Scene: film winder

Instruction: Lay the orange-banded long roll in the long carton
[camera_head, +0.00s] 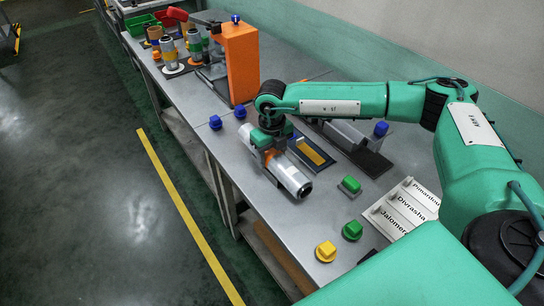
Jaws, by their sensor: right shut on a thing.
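The long roll (291,178) is a pale grey cylinder with a dark end facing the near right, and a bit of orange shows on it by the fingers. I cannot make out for sure which thing is the long carton. A narrow dark blue tray with a yellow strip (313,153) is just right of the roll. My left gripper is not in view.
White name cards (404,209) lie at the right. An orange upright machine (241,62) stands behind. Upright rolls (169,54) stand at the far end.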

